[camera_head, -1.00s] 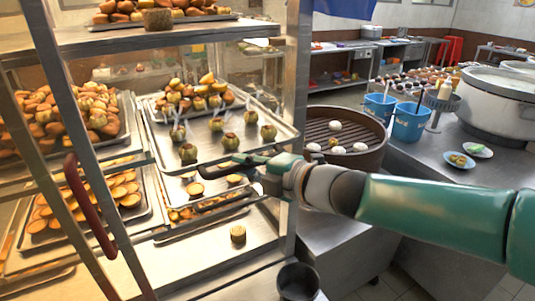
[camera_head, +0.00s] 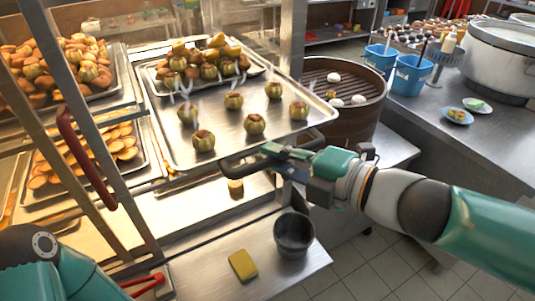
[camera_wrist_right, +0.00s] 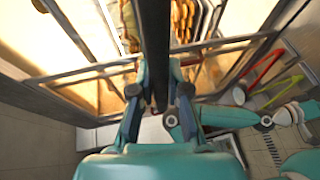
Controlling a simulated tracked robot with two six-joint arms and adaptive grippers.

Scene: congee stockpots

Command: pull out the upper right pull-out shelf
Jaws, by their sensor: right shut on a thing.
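The upper right pull-out shelf (camera_head: 226,126) is a metal tray bearing several round stuffed buns and a heaped smaller tray at its back. It juts out of the cabinet, past the metal post, towards me. A dark handle bar (camera_head: 236,169) runs along its front edge. My right gripper (camera_head: 276,152) is shut on this handle. In the right wrist view the dark bar (camera_wrist_right: 154,50) runs between the fingers. My left arm shows at the bottom left of the head view, but its gripper cannot be made out.
A red-brown door handle (camera_head: 85,155) and slanted frame bars stand at left. Below the shelf are a dark pot (camera_head: 294,234) and a yellow sponge (camera_head: 243,264) on a metal counter. A round steamer (camera_head: 350,110) with white buns stands close to the shelf's right.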

